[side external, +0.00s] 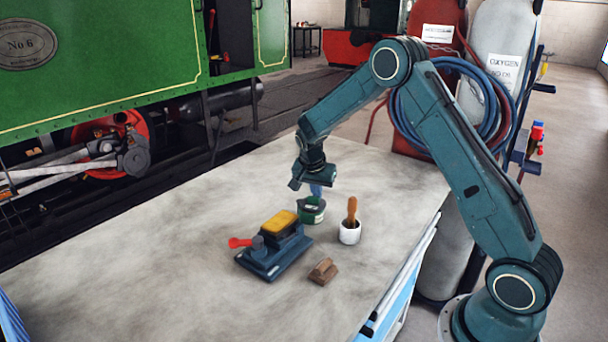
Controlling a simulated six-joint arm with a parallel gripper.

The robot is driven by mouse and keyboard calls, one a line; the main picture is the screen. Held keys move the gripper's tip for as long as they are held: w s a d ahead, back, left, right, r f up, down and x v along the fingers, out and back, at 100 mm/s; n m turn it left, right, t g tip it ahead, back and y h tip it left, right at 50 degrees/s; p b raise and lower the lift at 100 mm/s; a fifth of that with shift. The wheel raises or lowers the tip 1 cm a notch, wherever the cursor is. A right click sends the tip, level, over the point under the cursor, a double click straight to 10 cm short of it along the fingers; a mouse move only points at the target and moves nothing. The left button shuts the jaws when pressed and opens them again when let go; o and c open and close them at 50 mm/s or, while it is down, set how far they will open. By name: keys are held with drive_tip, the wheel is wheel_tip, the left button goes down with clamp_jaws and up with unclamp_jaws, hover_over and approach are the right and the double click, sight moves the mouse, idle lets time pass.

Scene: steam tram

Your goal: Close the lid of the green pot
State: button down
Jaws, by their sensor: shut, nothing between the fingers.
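The green pot (312,212) stands on the worktop, near its middle right. It is small in the picture, and I cannot make out clearly how its lid sits. My gripper (316,190) points down right above the pot, its fingers shut and empty. The fingertips are at or near the pot's top; I cannot tell whether they touch it. My gripper hides part of the pot's upper side.
A white cup (350,233) with a wooden-handled tool (352,210) stands right of the pot. A blue device with a yellow top (282,222) and a red knob (239,242) is in front. A brown block (323,271) lies nearby. The worktop's left is clear.

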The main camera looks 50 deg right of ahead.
drive_tip(key=shift+s+a+m+g, duration=0.15)
drive_tip(key=shift+a+m+g, duration=0.15)
drive_tip(key=shift+m, duration=0.5)
drive_tip(key=shift+s+a, duration=0.1)
drive_tip(key=shift+a, duration=0.25)
drive_tip(key=shift+d, duration=0.7)
drive_tip(key=d, duration=0.2)
drive_tip(key=shift+d+r, duration=0.2)
drive_tip(key=shift+d, duration=0.2)
drive_tip(key=v, duration=0.9)
drive_tip(key=shift+w+a+r, duration=0.25)
drive_tip(key=shift+a+r, duration=0.05)
drive_tip(key=shift+a+r, duration=0.1)
